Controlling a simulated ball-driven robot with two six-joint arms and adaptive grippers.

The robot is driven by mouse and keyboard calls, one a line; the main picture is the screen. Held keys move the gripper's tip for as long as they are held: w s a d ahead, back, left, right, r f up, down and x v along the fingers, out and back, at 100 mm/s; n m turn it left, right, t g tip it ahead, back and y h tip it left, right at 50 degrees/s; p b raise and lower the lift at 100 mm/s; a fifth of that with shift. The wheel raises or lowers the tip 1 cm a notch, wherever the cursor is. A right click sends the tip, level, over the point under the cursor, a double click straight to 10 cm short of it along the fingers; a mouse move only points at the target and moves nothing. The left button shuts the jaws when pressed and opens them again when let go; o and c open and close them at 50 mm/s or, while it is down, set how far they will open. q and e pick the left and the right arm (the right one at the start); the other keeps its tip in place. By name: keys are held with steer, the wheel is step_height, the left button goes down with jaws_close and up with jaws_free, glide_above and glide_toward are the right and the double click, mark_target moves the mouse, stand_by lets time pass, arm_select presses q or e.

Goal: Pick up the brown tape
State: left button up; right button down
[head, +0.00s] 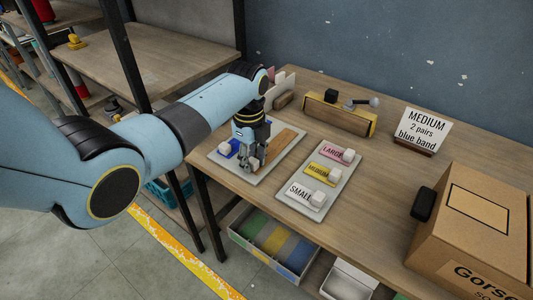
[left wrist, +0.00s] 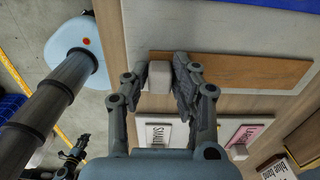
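The brown tape (head: 283,142) is a flat strip on the right part of a pale tray (head: 215,157) on the wooden table. In the left wrist view the brown tape (left wrist: 240,68) runs to the right, with a white block (left wrist: 158,78) at its left end. My left gripper (head: 251,163) is low over the tray at the near end of the brown tape. In the left wrist view its fingers (left wrist: 160,82) stand close on either side of the white block; whether they press on it I cannot tell.
A blue strip (head: 238,147) with another white block (head: 224,149) lies beside it on the tray. A second tray (head: 304,206) holds the LARGE, MEDIUM and SMALL labels with blocks. A wooden box (head: 340,118), a sign (head: 424,130) and a cardboard box (head: 470,230) stand further right.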

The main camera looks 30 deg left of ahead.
arm_select(q)
jaws_close()
steer(key=shift+r, duration=0.15)
